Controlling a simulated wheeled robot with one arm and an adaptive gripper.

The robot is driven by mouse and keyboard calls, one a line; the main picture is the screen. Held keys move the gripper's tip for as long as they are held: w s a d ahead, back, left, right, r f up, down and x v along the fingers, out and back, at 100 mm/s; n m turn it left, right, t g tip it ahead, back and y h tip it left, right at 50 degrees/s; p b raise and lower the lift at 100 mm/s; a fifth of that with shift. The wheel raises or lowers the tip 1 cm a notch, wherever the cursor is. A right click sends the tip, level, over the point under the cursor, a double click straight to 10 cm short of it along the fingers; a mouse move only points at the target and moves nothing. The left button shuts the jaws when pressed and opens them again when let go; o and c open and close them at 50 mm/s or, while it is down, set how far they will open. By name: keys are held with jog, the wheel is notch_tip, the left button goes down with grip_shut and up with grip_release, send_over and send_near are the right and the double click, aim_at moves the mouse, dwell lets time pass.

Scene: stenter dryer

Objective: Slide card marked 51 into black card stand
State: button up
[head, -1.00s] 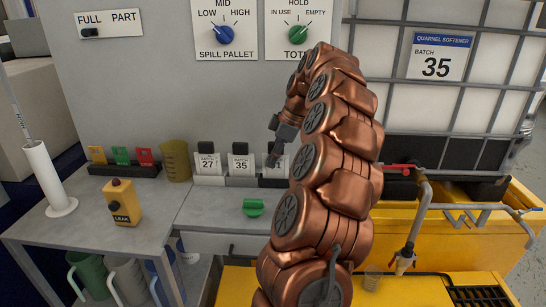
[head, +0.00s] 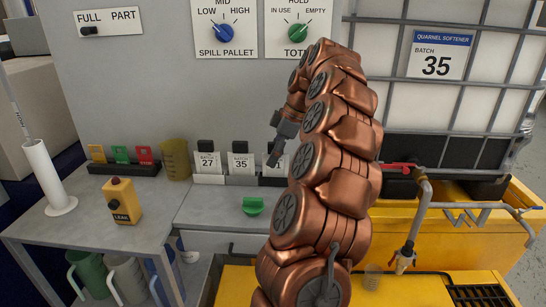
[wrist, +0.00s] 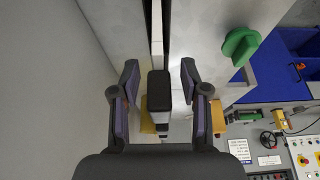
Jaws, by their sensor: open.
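In the head view, cards marked 27 (head: 208,162) and 35 (head: 240,162) stand upright with black tabs on top, in pale holders against the back panel. A third card (head: 280,169) stands to their right, mostly hidden by my gripper (head: 273,161); its number cannot be read. In the wrist view, my gripper (wrist: 160,72) is open, with a black tab (wrist: 159,90) between its fingers and a visible gap on each side.
A red-handled pipe (head: 421,178) is at right. The bench front is mostly clear.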

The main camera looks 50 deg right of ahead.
jog(key=shift+v, duration=3.05)
jog(key=shift+d+r, duration=0.1)
jog(key=shift+r, duration=0.05)
jog(key=shift+r, duration=0.1)
